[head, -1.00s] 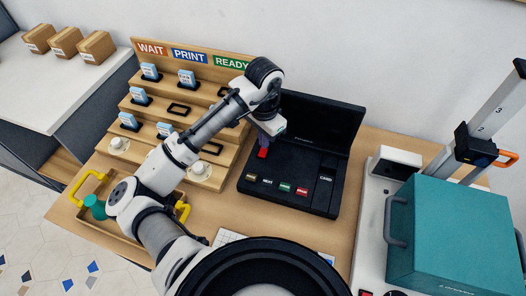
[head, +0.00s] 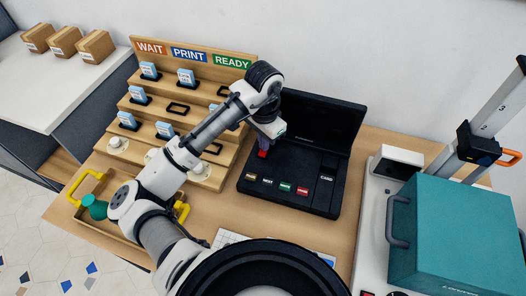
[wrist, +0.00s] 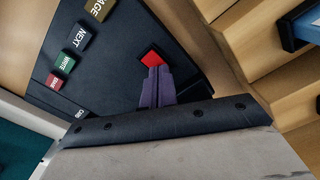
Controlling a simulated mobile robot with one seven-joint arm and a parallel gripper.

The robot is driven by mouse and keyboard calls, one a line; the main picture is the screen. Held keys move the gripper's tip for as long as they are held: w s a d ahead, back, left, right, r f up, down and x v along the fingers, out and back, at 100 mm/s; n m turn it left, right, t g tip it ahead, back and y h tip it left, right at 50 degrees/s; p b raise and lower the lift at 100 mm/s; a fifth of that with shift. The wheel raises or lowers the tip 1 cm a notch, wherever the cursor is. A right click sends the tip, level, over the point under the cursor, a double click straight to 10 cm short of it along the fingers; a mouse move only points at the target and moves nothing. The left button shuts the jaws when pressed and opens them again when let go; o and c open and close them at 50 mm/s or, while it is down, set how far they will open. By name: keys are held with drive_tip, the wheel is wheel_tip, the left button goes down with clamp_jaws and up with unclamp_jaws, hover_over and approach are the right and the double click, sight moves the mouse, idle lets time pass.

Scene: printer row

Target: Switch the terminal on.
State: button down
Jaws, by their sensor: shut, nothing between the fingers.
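The black terminal (head: 310,170) stands on the wooden table with its dark screen raised at the back. A red switch (head: 263,153) sits on its left side and also shows in the wrist view (wrist: 151,58). My gripper (head: 267,143) is shut and empty, with its purple fingers (wrist: 156,72) right at the red switch. The fingertips overlap the switch's near edge in the wrist view; I cannot tell whether they press it. The screen shows no lit picture. A row of labelled keys (head: 285,187) lies along the terminal's front, with a card slot (head: 326,180) at the right.
A stepped wooden rack (head: 165,110) with blue-and-white cards stands left of the terminal. A teal box (head: 455,235) on a white machine is at the right. A tray with yellow handles (head: 100,225) lies front left.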

drive_tip(key=shift+f, duration=0.25)
drive_tip(key=shift+r, duration=0.15)
wheel_tip(320, 180, up, 7)
drive_tip(key=p, duration=0.6)
drive_tip(key=shift+s+f, duration=0.1)
drive_tip(key=shift+f, duration=0.1)
idle(0.5)
